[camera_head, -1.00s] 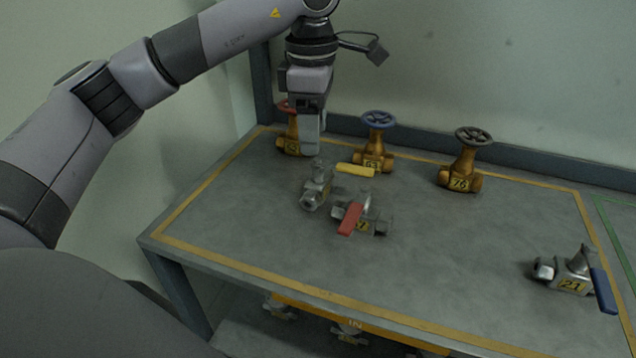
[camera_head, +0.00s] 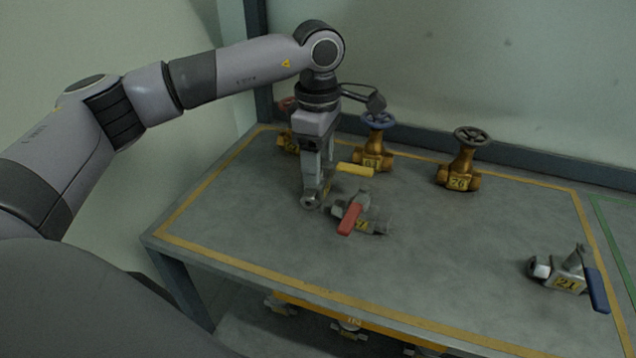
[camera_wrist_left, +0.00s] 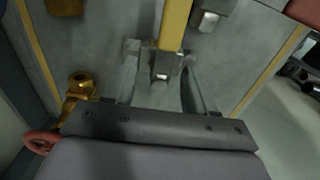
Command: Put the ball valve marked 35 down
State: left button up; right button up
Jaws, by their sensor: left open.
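A ball valve with a yellow lever (camera_head: 355,170) stands on the grey table top (camera_head: 235,225). Its grey metal body (camera_head: 311,200) is partly hidden by my gripper, and I cannot read a number on it. My left gripper (camera_head: 318,180) points down over this valve, open. In the left wrist view the open fingers (camera_wrist_left: 161,60) lie on either side of the valve's stem, with the yellow lever (camera_wrist_left: 174,22) reaching away between them. I cannot tell whether the fingers touch it. My right gripper is not in view.
A red-lever ball valve (camera_head: 362,218) lies close at the right. Behind stand gate valves with a blue wheel (camera_head: 377,121), a grey wheel (camera_head: 472,137) and a red wheel (camera_wrist_left: 40,143). A blue-lever valve marked 21 (camera_head: 567,283) lies far right. The table's front middle is clear.

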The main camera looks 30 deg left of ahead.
pick_arm(q)
grip_shut()
jog(key=shift+r, duration=0.15)
dwell(1.2)
